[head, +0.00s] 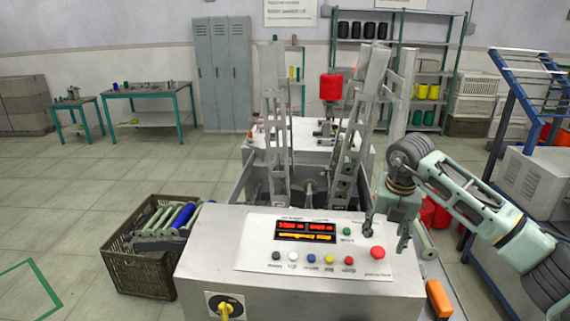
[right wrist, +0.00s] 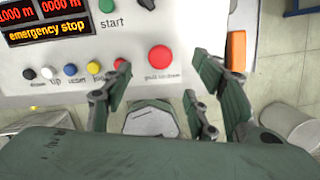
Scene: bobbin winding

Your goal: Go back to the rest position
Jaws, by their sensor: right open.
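My right arm comes in from the right in the head view, and its gripper (head: 385,232) hangs over the right part of the machine's control panel (head: 258,262). In the right wrist view the gripper (right wrist: 160,95) has its fingers spread apart with nothing between them. The red push button (head: 378,253) is close to the fingers in the head view; in the right wrist view the red button (right wrist: 160,58) lies beyond the fingertips, apart from them. The display (right wrist: 45,22) reads "emergency stop". My left gripper is not in view.
A dark crate (head: 138,268) with bobbins stands left of the machine. An orange object (head: 438,298) lies at the machine's right front. A blue rack (head: 508,85) stands at right, near my right arm. The floor at left (head: 60,180) is clear.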

